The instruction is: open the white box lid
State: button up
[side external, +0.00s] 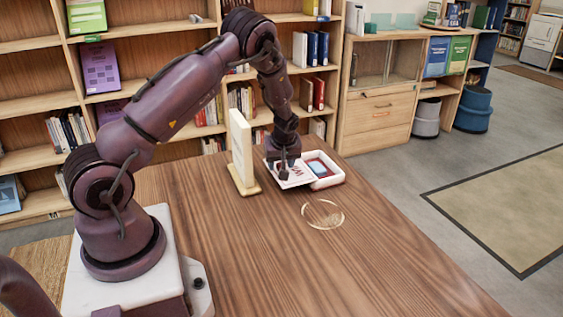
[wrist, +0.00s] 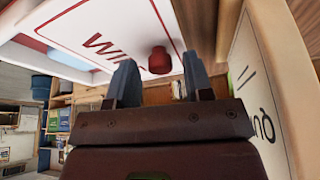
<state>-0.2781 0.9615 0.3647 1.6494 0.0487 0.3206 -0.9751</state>
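The white box (side external: 336,180) stands on the wooden table, and its red-and-blue interior shows. Its white lid (side external: 298,182) is tilted at the box's left side, uncovering at least part of the opening. I cannot tell whether lid and box touch. In the wrist view the lid (wrist: 88,30) has red lettering, a red border line and a red knob (wrist: 160,65). My gripper (side external: 284,175) is at the lid. In the wrist view its fingers (wrist: 159,60) are spread, with the knob in the gap between their tips and space visible on both sides.
A cream upright board (side external: 241,150) on a base stands close to the left of my gripper; it fills the right of the wrist view (wrist: 270,85). A clear round disc (side external: 323,214) lies in front of the box. The front table (side external: 370,260) is clear. Bookshelves stand behind.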

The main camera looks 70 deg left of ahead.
jog(key=w+v, duration=0.1)
jog(key=v, duration=1.2)
jog(key=shift+s, duration=0.5)
jog(key=shift+a, duration=0.1)
jog(key=s+d+r+m+t+h, duration=0.2)
jog(key=s+d+r+m, duration=0.6)
jog(key=d, duration=0.4)
jog(key=s+d+r+m+t+h, duration=0.2)
jog(key=s+d+r+m, duration=0.6)
jog(key=d, duration=0.4)
jog(key=shift+s+d+r+t+h, duration=0.3)
jog(key=shift+s+r+t, duration=0.1)
jog(key=shift+s+r, duration=0.65)
